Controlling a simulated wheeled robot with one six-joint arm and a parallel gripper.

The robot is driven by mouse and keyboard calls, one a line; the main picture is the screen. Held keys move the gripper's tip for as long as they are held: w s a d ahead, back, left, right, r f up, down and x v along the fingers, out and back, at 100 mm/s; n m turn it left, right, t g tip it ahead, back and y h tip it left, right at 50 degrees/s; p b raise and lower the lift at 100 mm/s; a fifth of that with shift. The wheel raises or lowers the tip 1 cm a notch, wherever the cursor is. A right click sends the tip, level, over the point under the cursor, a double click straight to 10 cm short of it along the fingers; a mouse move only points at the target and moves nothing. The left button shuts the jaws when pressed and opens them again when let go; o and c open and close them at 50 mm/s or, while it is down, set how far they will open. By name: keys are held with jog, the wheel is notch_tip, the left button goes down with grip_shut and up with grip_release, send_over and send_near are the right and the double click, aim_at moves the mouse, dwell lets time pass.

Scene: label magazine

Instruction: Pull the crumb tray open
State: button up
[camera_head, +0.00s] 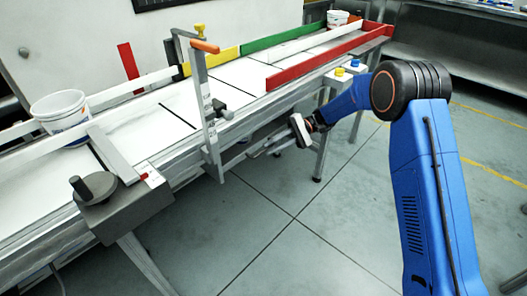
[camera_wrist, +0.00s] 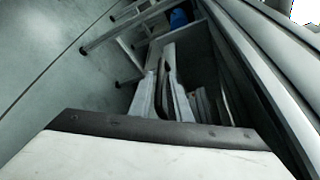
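My gripper (camera_head: 257,152) is low beside the front edge of the label line, below its rail, with its fingers pointing left in the head view. In the wrist view my gripper (camera_wrist: 165,76) shows two pale fingers with a dark narrow gap between them. I cannot tell whether they are apart or closed on something. Pale, thin parts show in the shadow under the line by the fingers, but I cannot make out which of them is the crumb tray or its handle. No open tray stands out clearly.
The line's front rail (camera_head: 262,103) runs just above my gripper. An upright bracket with an orange knob (camera_head: 204,46) stands to its left. A white bucket (camera_head: 62,113) stands on the line at left, another (camera_head: 338,19) at the far end. The floor (camera_head: 270,235) in front is clear.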

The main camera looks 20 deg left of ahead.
aim_at(264, 150)
jog(key=shift+x, duration=2)
grip_shut()
jog(key=shift+d, duration=0.1)
jog(key=s+d, duration=0.4)
jog(key=d, duration=0.5)
jog(key=s+d, duration=0.4)
jog(key=d, duration=0.6)
jog(key=shift+d, duration=0.15)
grip_release()
